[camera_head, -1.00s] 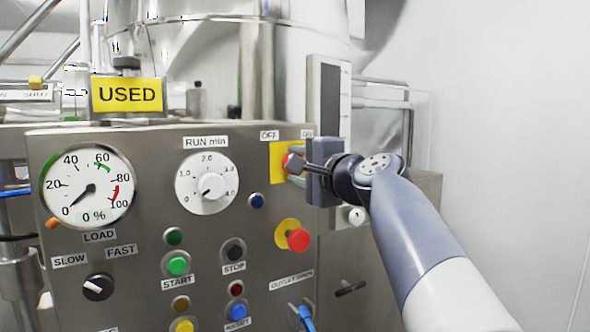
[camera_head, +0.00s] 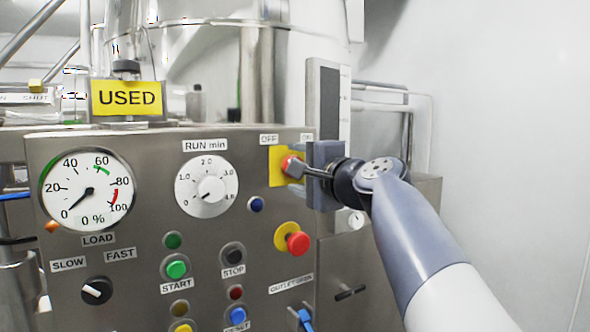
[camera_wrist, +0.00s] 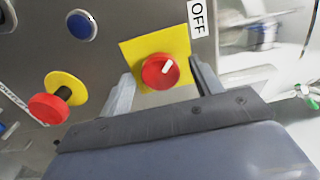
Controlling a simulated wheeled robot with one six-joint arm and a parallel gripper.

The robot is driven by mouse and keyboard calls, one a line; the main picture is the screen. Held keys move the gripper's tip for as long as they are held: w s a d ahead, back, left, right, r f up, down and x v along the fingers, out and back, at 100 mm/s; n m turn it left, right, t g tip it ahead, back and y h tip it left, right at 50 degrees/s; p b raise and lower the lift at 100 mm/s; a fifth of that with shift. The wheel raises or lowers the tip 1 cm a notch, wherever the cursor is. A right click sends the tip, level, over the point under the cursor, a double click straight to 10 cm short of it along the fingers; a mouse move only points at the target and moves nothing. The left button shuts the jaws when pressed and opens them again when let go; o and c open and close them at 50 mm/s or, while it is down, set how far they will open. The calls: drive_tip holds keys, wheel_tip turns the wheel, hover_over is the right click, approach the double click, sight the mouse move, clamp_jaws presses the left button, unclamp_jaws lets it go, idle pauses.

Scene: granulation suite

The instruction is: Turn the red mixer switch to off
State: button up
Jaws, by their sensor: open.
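The red mixer switch (camera_wrist: 160,71) is a round red knob with a white pointer mark on a yellow square plate (camera_wrist: 138,47). In the wrist view the white mark points up and to the right, roughly towards the OFF label (camera_wrist: 198,17). In the head view the switch (camera_head: 291,166) sits at the panel's upper right, below the OFF label (camera_head: 268,140) and partly hidden. My gripper (camera_wrist: 157,78) is open, its fingers on either side of the knob. I cannot tell whether they touch it.
A red mushroom button (camera_head: 298,242) on a yellow ring is just below the switch. A blue button (camera_head: 256,204), the run dial (camera_head: 206,188) and a load gauge (camera_head: 87,192) are to the left. Open room lies right of the panel.

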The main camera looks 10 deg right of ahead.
drive_tip(key=b+v, duration=0.1)
drive_tip(key=v, duration=0.9)
drive_tip(key=shift+s, duration=0.3)
drive_tip(key=shift+w+r, duration=0.1)
drive_tip(key=shift+w, duration=0.05)
drive_tip(key=p+x, duration=0.1)
drive_tip(key=x, duration=0.9)
drive_tip(key=shift+w, duration=0.25)
